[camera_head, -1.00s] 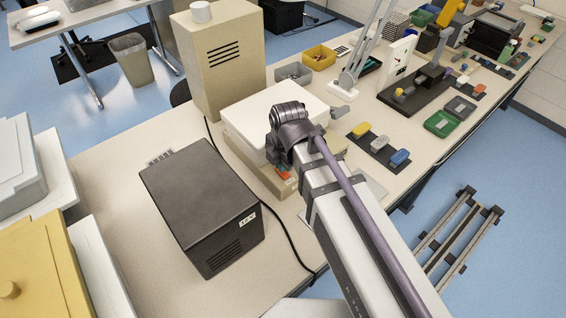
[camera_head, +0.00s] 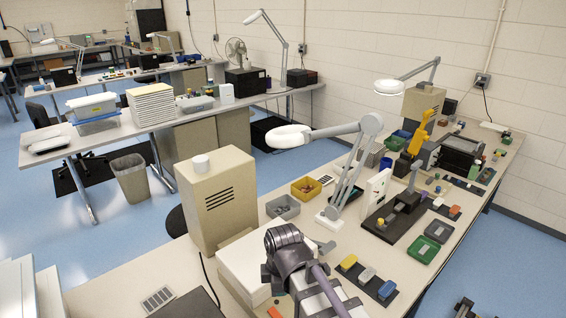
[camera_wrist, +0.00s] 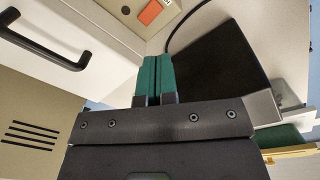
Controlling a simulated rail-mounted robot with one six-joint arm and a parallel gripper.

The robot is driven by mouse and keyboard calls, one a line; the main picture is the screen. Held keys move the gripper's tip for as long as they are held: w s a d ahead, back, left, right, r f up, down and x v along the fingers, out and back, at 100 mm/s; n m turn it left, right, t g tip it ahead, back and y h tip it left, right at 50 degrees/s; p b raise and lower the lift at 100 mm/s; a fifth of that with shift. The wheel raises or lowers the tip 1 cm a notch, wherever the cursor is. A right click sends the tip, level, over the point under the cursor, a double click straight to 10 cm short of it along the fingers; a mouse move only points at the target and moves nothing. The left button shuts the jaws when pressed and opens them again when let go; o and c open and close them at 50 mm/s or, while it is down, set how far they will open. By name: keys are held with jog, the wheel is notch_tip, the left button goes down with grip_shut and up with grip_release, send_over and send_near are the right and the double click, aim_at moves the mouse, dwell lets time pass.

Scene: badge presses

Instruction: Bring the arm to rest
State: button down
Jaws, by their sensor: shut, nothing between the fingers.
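My arm (camera_head: 290,262) comes in from the bottom of the head view, its grey wrist joint beside the white-topped box. The fingers are hidden there by the arm. In the wrist view my gripper (camera_wrist: 157,66) shows two teal fingers side by side, touching, with nothing between them. Beyond the fingertips are a pale surface with an orange switch (camera_wrist: 151,11) and a dark box face (camera_wrist: 215,65). I cannot tell the exact gap between the fingertips and these.
The white-topped box (camera_head: 252,268) and a beige vented cabinet (camera_head: 217,198) stand close to my arm. A lamp (camera_head: 345,175), a strip with coloured blocks (camera_head: 367,279) and a green tray (camera_head: 423,249) lie to the right. A black handle (camera_wrist: 45,42) shows in the wrist view.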

jog(key=s+d+m, duration=0.2)
jog(key=d+m, duration=1.6)
jog(key=m, duration=0.1)
jog(key=shift+m+g+h, duration=0.3)
